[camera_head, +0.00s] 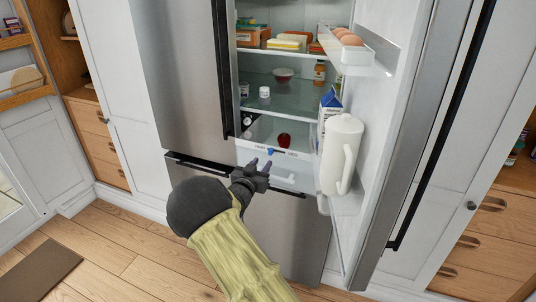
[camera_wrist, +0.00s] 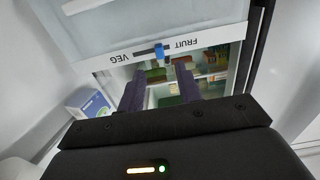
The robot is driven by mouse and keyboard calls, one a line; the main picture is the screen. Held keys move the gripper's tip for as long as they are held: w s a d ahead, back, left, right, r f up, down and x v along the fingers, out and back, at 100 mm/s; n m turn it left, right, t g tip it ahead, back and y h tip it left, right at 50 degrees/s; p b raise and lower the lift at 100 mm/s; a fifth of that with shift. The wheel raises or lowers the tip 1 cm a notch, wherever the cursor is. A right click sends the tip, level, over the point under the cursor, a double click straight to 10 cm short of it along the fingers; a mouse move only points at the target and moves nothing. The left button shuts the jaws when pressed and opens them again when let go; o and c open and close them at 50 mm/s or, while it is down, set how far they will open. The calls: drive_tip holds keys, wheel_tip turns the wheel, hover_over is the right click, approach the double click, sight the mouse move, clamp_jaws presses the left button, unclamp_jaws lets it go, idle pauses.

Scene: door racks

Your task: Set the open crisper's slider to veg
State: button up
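The crisper's white front strip (camera_head: 300,155) crosses the lower part of the open fridge. Its small blue slider (camera_head: 270,151) also shows in the wrist view (camera_wrist: 159,49). There, the strip reads FRUIT (camera_wrist: 185,44) on the right and VEG (camera_wrist: 121,57) on the left, upside down. The slider sits on a dark track between the words, nearer FRUIT. My gripper (camera_head: 263,166) is just in front of the strip, below the slider in the head view. In the wrist view my gripper (camera_wrist: 160,73) has its fingers apart and empty, with a gap to the slider.
The open fridge door stands at right, its shelves holding eggs (camera_head: 347,36), a milk carton (camera_head: 329,105) and a white pitcher (camera_head: 341,155). A red fruit (camera_head: 284,140) lies behind the strip. The closed left door's dark handle (camera_head: 222,70) is left of the opening.

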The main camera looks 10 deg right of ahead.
sight(270, 152)
drive_tip(key=p+x, duration=0.1)
drive_tip(key=x, duration=0.5)
drive_tip(key=shift+w+d, duration=0.2)
drive_tip(key=shift+w, duration=0.1)
clamp_jaws()
